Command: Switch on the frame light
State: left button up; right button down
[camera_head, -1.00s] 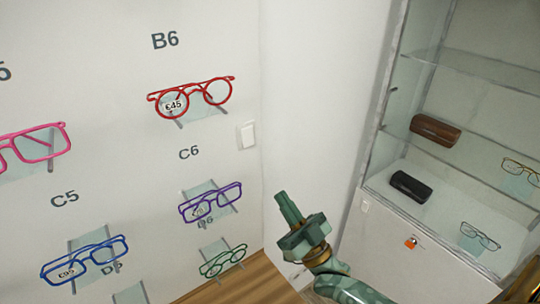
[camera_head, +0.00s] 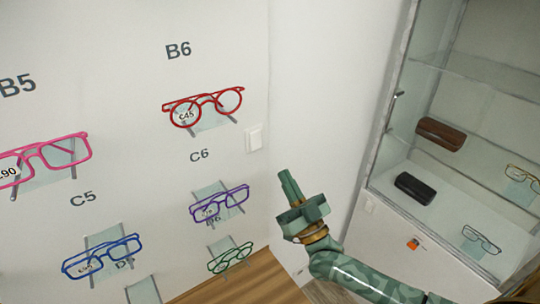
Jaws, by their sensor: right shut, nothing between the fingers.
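A white wall switch (camera_head: 254,138) sits on the white display wall, right of the red glasses (camera_head: 203,106) under the label B6. A second small white switch or plate (camera_head: 369,206) is on the front of the glass cabinet's base. My right gripper (camera_head: 287,178) is green, shut and empty. It points up and to the left, below and to the right of the wall switch in the picture, apart from it. My left gripper is not in view.
Pink (camera_head: 45,160), blue (camera_head: 103,256), purple (camera_head: 219,204) and green glasses (camera_head: 231,258) rest on wall shelves. A glass cabinet (camera_head: 398,150) at right holds a brown case (camera_head: 441,134), a black case (camera_head: 415,188) and glasses. An orange tag (camera_head: 412,244) hangs on its base.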

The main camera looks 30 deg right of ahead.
aim_at(262, 143)
jog(key=shift+w+a+r, duration=0.15)
jog(key=shift+w+r, duration=0.2)
jog(key=shift+w, duration=0.85)
jog(key=shift+w+a+r, duration=0.2)
jog(key=shift+w+r, duration=0.1)
jog(key=shift+w, duration=0.85)
jog(key=shift+w+a+r, duration=0.15)
jog(key=shift+w+r, duration=0.2)
jog(key=shift+w, duration=0.85)
